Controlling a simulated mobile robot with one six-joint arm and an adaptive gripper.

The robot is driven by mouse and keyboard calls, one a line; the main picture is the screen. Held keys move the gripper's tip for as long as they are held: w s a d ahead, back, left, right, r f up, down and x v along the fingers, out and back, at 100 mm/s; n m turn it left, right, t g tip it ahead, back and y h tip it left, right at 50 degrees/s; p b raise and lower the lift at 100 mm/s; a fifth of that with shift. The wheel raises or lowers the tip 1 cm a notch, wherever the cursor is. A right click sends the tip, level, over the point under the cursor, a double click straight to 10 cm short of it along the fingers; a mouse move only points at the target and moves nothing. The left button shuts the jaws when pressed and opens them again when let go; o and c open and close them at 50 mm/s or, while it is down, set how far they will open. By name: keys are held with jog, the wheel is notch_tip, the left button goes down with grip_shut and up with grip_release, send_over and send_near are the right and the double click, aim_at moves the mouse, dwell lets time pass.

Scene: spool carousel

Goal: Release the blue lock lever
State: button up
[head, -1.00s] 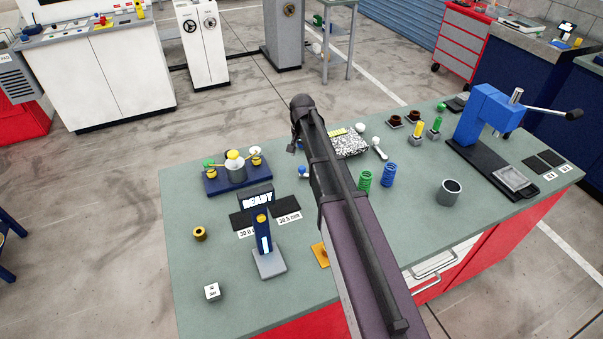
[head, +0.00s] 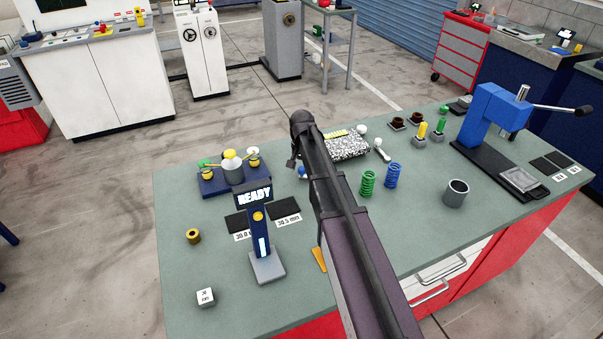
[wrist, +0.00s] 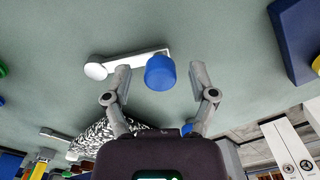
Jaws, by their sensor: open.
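The lock lever shows in the wrist view as a blue cylindrical cap (wrist: 160,74) over a pale bar (wrist: 138,60) with a white ball end (wrist: 95,71). My gripper (wrist: 160,70) is open, one finger on each side of the cap in the picture. Gaps show on both sides, and the fingers do not appear to touch it. I cannot tell how far above or around the cap they are.
The blue-based carousel (head: 228,180) stands to the left. A READY display post (head: 262,235) stands in front. A speckled block (head: 350,147), a green spring (head: 368,184), a blue spring (head: 392,176) and a grey cup (head: 456,193) lie to the right.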

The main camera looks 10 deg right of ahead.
jog(key=shift+f, duration=0.15)
grip_shut()
dwell(0.4)
